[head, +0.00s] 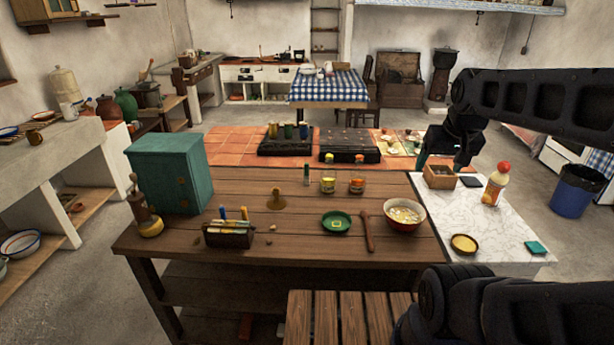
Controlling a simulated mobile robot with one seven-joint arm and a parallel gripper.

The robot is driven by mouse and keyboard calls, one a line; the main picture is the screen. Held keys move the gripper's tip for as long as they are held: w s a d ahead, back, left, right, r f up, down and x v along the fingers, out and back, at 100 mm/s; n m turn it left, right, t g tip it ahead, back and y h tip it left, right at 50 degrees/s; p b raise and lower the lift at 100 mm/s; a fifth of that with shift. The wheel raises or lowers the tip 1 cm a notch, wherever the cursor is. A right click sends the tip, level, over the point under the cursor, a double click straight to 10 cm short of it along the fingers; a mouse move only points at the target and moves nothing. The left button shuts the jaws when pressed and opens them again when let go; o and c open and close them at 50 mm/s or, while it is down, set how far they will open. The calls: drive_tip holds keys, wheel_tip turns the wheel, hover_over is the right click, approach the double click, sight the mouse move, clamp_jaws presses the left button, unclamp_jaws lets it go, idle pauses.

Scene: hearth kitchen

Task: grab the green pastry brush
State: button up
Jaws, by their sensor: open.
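I cannot make out a green pastry brush for certain. A small dark green upright thing (306,175) stands at the back of the brown wooden table; it is too small to tell what it is. A dark caddy (228,238) at the front left of the table holds several upright things with blue and yellow ends. My gripper (442,167) is open at the right, pointing down over or just behind a small wooden box (440,182) on the white marble top. The box's contents are hard to see.
On the wooden table (290,240) are a teal cabinet (168,175), two jars, a green dish (337,222), a wooden stick (368,230) and a bowl (405,217). A bottle (495,186), a yellow dish (464,244) and a teal square (536,247) are on the marble (500,225).

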drive_tip(key=c, duration=0.5)
